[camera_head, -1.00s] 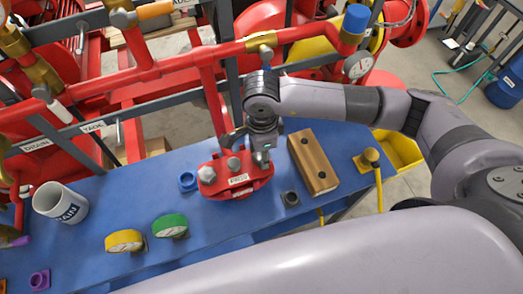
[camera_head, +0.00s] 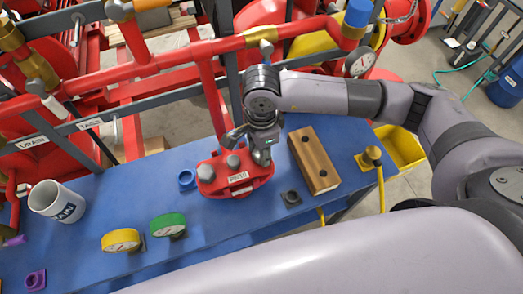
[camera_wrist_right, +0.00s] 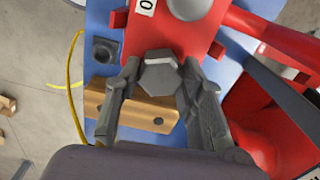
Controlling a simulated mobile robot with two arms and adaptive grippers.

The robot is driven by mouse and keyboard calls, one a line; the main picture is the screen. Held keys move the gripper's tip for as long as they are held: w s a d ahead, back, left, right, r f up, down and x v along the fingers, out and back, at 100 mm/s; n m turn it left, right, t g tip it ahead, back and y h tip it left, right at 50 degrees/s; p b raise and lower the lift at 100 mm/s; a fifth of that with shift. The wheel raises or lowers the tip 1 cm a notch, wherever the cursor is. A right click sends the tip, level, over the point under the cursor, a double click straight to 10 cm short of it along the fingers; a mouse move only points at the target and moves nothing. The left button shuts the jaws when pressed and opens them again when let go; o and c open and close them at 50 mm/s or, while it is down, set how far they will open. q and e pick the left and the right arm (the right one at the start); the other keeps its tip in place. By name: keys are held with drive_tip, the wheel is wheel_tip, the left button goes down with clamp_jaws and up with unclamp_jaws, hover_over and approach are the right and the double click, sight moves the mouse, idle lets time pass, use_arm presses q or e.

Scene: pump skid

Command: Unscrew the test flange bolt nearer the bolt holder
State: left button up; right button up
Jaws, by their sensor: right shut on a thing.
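The red test flange (camera_head: 228,187) with a white label stands on the blue bench. My right gripper (camera_head: 262,155) is over the flange's right end, beside the wooden bolt holder (camera_head: 318,170). In the right wrist view, its two fingers (camera_wrist_right: 158,90) are closed on the sides of a grey hex bolt head (camera_wrist_right: 158,74). The head view mostly hides this bolt behind the fingers. The holder has two dark holes. My left gripper is out of view.
Red pipes run behind.

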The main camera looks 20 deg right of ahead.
drive_tip(key=n+b, duration=0.6)
drive_tip(key=b, duration=0.1)
drive_tip(key=shift+f+n, duration=0.2)
drive_tip(key=shift+n, duration=0.2)
drive_tip(key=n+b, duration=0.6)
drive_tip(key=b, duration=0.1)
drive_tip(key=shift+r, duration=0.2)
drive_tip(key=o, duration=1.3)
drive_tip(key=shift+r, duration=0.1)
wheel_tip(320, 180, up, 12)
drive_tip(key=shift+f, duration=0.1)
